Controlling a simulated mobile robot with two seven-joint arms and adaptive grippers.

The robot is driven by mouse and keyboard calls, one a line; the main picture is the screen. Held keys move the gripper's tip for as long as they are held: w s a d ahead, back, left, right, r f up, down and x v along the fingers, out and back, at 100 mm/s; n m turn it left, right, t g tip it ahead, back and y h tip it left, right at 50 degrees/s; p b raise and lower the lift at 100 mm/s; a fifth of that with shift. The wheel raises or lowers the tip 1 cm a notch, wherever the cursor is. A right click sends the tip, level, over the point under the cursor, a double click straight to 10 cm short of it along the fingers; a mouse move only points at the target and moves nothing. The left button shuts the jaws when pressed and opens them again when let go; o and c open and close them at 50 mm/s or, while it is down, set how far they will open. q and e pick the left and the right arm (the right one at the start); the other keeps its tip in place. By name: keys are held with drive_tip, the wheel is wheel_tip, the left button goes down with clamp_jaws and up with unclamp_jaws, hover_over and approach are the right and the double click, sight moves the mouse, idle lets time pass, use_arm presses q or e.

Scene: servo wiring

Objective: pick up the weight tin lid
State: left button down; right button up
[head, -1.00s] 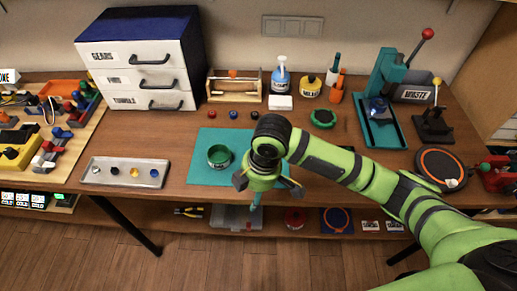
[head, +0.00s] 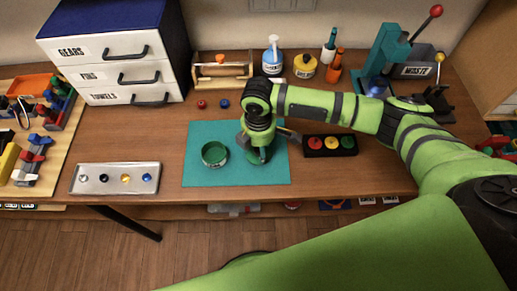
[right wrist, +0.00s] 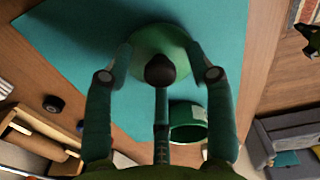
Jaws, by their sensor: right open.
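The weight tin lid (right wrist: 152,44) is a round green disc on the teal mat (right wrist: 80,28), seen in the right wrist view between the spread fingers. A dark knob-like shape covers its middle. My right gripper (right wrist: 160,55) is open around it; whether the fingers touch it I cannot tell. In the head view the right gripper (head: 258,148) points down over the mat, with the green lid (head: 256,158) partly hidden beneath it. The open green tin (head: 214,154) stands on the mat just left of the gripper. My left gripper is not in view.
A tray with several small weights (head: 115,179) lies left of the mat. A black box with coloured buttons (head: 329,145) sits right of it, close to my arm. White drawers (head: 115,65), a wooden rack (head: 222,72) and bottles (head: 272,55) stand behind.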

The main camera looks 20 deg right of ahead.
drive_tip(key=c, duration=0.8)
clamp_jaws()
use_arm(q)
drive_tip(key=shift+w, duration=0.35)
